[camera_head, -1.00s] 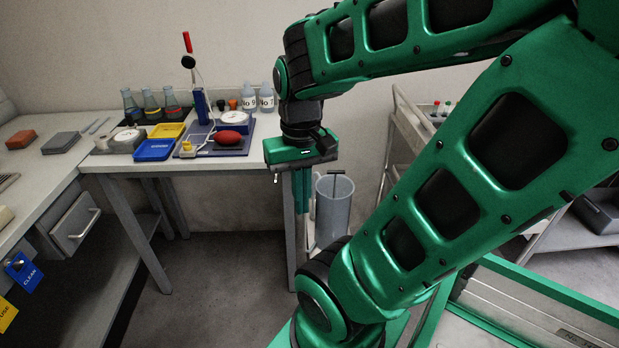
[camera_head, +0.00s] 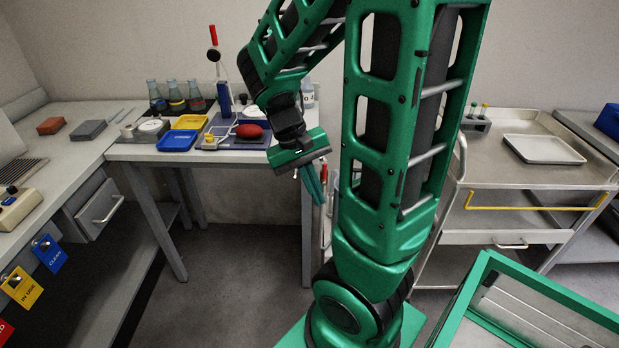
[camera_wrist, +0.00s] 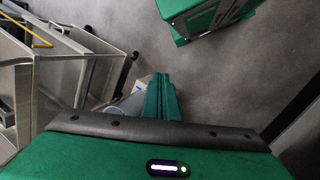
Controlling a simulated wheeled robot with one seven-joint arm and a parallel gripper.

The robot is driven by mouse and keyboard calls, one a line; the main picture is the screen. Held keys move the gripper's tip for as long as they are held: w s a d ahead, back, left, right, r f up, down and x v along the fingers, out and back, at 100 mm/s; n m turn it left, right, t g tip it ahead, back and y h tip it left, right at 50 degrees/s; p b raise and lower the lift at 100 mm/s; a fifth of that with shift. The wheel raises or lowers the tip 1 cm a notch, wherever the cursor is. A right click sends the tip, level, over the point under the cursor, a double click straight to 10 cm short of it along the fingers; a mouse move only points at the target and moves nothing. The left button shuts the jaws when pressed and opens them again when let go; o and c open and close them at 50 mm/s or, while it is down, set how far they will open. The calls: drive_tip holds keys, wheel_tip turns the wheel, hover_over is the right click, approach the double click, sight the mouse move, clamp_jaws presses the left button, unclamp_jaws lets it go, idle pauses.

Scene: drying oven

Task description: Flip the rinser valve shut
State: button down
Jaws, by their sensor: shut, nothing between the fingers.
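My gripper (camera_head: 318,190) hangs off the right end of the back bench, fingers pointing down, pressed together and empty. The wrist view shows its two green fingers (camera_wrist: 161,95) side by side over the floor. A small red part (camera_head: 324,171) shows just behind the fingers in the head view; I cannot tell if it is the rinser valve or if the fingers touch it. A pale piece (camera_wrist: 132,103) shows beside the fingers in the wrist view, mostly hidden. The clear cylinder seen earlier is hidden behind my arm. The valve's position cannot be made out.
The back bench (camera_head: 245,155) carries flasks, a blue tray (camera_head: 177,141), a yellow tray (camera_head: 190,122), a red oval object (camera_head: 249,131) and a red-tipped upright. A steel cart (camera_head: 550,175) stands right of my arm. A green-framed box (camera_head: 520,300) is at lower right. Floor at left centre is clear.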

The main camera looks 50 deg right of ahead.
sight(324, 175)
drive_tip(key=w+a+f+n+t+h, duration=0.1)
drive_tip(key=w+f+n+h, duration=0.2)
drive_tip(key=w+f+h, duration=0.3)
drive_tip(key=w+a+f+n+t+h, duration=0.1)
drive_tip(key=w+a+f+n+h, duration=0.1)
drive_tip(key=w+f+h, duration=0.5)
drive_tip(key=shift+w+n+h, duration=0.4)
drive_tip(key=shift+w+h, duration=1)
drive_tip(key=shift+w, duration=0.75)
drive_tip(key=s+d, duration=0.1)
drive_tip(key=d, duration=1.9)
drive_tip(key=shift+s, duration=0.3)
